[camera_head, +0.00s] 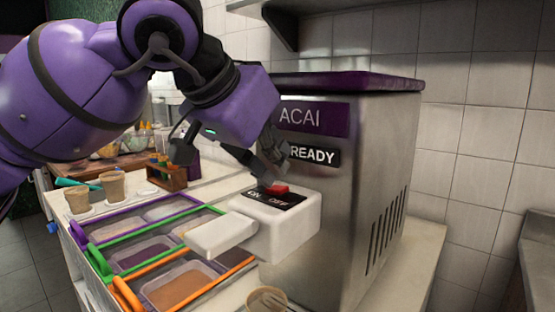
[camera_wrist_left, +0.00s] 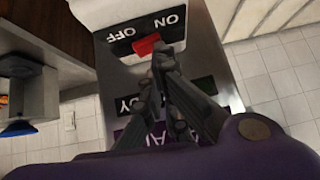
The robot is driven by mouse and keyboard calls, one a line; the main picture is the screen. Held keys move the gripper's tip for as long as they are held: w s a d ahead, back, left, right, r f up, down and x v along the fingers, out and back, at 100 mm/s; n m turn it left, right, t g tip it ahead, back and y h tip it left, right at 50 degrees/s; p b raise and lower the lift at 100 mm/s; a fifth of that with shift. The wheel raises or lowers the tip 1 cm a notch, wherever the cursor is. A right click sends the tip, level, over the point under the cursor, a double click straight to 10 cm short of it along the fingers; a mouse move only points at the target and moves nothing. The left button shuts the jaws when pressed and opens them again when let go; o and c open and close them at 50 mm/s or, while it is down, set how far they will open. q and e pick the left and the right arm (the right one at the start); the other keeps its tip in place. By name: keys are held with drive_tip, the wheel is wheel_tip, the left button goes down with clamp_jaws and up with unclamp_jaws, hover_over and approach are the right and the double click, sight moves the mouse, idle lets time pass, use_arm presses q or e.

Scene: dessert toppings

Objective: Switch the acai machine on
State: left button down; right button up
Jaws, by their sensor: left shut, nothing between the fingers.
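The acai machine (camera_head: 385,130) is a metal box with a purple top, an ACAI label and a READY panel (camera_head: 314,155). A white switch housing (camera_head: 300,225) sticks out of its front, with a black plate marked ON and OFF and a red switch (camera_head: 277,188). My left gripper (camera_head: 272,172) is shut and empty, fingers pointing down at the red switch. In the left wrist view the fingertips (camera_wrist_left: 166,52) are right beside the red switch (camera_wrist_left: 147,43). I cannot tell whether they touch it. My right gripper is not in view.
A white lever (camera_head: 220,236) juts from the housing. Topping bins (camera_head: 175,285) with purple, green and orange handles lie left of it. Two cups (camera_head: 112,185) stand in a holder at the left. A cup (camera_head: 267,300) sits below the housing. A shelf bracket (camera_head: 283,25) hangs above.

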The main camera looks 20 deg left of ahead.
use_arm(q)
drive_tip(key=shift+s+d, duration=0.1)
drive_tip(key=shift+d, duration=0.15)
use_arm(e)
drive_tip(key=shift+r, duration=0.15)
use_arm(q)
drive_tip(key=shift+s+d+f+p, duration=0.15)
drive_tip(key=shift+s+d+p, duration=0.1)
drive_tip(key=shift+d+p, duration=0.25)
drive_tip(key=shift+d+f, duration=0.15)
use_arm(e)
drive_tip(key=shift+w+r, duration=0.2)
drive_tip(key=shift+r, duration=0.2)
